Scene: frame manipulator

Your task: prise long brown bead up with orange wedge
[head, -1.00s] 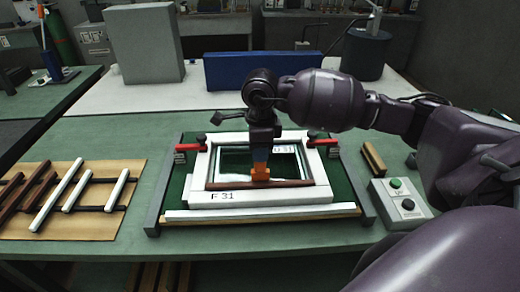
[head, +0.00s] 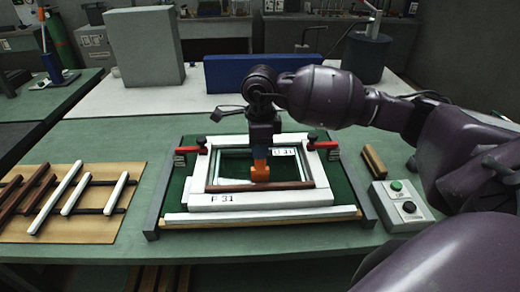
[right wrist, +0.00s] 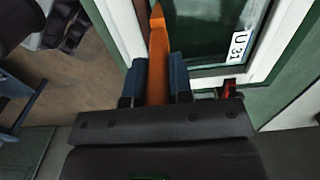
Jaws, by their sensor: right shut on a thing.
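The long brown bead (head: 235,187) lies along the near inner edge of the white frame (head: 262,200) in the head view. My right gripper (head: 261,151) points down over the frame opening and is shut on the orange wedge (head: 260,172). The wedge's lower end is at the middle of the bead; I cannot tell if its tip is under it. In the right wrist view the wedge (right wrist: 158,55) sticks out from between the blue fingers (right wrist: 156,80), its tip beside the white frame. My left gripper is not in view.
The frame sits on a green board with red clamps (head: 327,145) at both sides. A wooden panel (head: 110,210) with brown and white strips lies at left. A button box (head: 402,205) and a small wooden block (head: 374,160) are at right.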

